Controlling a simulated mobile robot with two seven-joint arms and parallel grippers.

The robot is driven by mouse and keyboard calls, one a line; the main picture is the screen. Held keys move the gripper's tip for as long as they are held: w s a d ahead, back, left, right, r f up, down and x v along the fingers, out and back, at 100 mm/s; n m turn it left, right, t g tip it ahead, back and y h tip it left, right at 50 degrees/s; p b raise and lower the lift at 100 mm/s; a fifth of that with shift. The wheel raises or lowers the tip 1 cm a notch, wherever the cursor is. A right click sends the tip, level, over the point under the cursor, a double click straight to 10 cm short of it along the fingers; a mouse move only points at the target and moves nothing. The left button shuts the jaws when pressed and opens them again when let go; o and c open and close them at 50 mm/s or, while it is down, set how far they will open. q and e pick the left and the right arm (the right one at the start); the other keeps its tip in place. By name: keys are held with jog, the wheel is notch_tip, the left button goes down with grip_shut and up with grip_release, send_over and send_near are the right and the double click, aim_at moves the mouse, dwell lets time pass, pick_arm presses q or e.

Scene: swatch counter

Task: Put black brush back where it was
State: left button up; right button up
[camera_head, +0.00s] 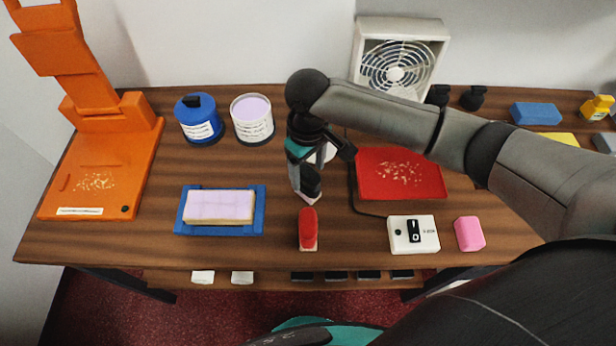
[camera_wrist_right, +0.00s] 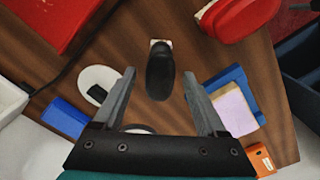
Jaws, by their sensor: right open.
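The black brush (camera_head: 311,180) stands upright on the wooden table, its dark handle up and its pale base on the wood. In the right wrist view the black brush (camera_wrist_right: 160,75) shows between the two spread fingers, with a gap on both sides. My right gripper (camera_head: 304,180) points down over the brush and hides part of it. In its own view the right gripper (camera_wrist_right: 159,75) is open and holds nothing. A red brush (camera_head: 308,230) stands just in front of the black one. My left gripper is not in view.
A red tray (camera_head: 436,184) lies right of the gripper. A blue tray (camera_head: 249,230) with a lilac-topped block is at left, with a blue can (camera_head: 198,121) and lilac can (camera_head: 252,121) behind. A white switch box (camera_head: 398,235) and pink block (camera_head: 469,233) sit front right.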

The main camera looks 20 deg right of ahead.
notch_tip(320, 180, up, 6)
jog(key=shift+r+p, duration=0.1)
jog(key=shift+p, duration=0.3)
